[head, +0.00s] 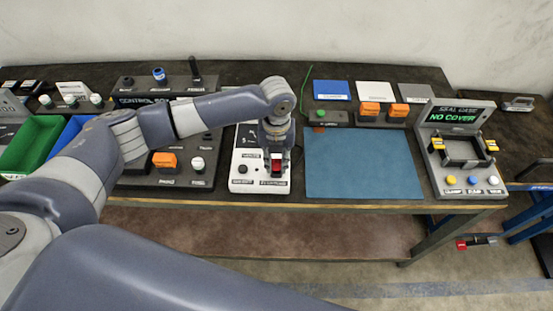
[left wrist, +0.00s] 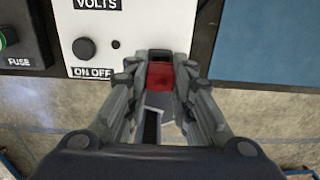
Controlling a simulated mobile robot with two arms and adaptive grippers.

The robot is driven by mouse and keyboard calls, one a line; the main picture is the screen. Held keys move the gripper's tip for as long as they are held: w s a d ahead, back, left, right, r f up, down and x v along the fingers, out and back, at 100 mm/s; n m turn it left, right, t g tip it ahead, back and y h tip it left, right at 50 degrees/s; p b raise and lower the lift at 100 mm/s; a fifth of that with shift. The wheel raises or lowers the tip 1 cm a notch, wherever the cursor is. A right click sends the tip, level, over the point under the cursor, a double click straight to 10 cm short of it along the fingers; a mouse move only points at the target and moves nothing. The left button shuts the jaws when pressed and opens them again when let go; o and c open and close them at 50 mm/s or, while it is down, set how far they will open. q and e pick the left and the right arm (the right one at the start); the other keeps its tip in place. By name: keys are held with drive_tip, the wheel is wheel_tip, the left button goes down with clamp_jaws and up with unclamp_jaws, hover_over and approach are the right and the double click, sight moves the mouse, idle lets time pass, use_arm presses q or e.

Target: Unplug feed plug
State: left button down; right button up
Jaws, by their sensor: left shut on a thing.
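The feed plug appears as a red block (head: 277,163) with a dark part, low on the white box (head: 239,182) that carries a "VOLTS" label. My left gripper (head: 277,150) reaches down over it from above. In the left wrist view, the red plug (left wrist: 160,76) lies between the two fingers of the left gripper (left wrist: 160,88), which are shut on it. The white box (left wrist: 125,25) is just behind it, with an "ON OFF" label and a black knob. I cannot tell how deep the plug sits in its socket. My right gripper is not in view.
A blue mat (head: 362,165) lies clear to the right of the white box. A dark panel with an orange switch (head: 165,159) is to the left. A "NO COVER" station (head: 461,147) stands at the right. Green (head: 35,141) and blue bins are at far left.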

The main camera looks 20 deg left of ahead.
sight(277, 161)
use_arm(q)
drive_tip(key=shift+r+p, duration=0.1)
drive_tip(key=shift+p, duration=0.2)
drive_tip(key=shift+f+b, duration=0.7)
drive_tip(key=shift+f, duration=0.65)
drive_tip(key=c, duration=1.3)
unclamp_jaws()
drive_tip(key=shift+r, duration=0.1)
wheel_tip(277, 161, up, 12)
drive_tip(key=shift+f, duration=0.1)
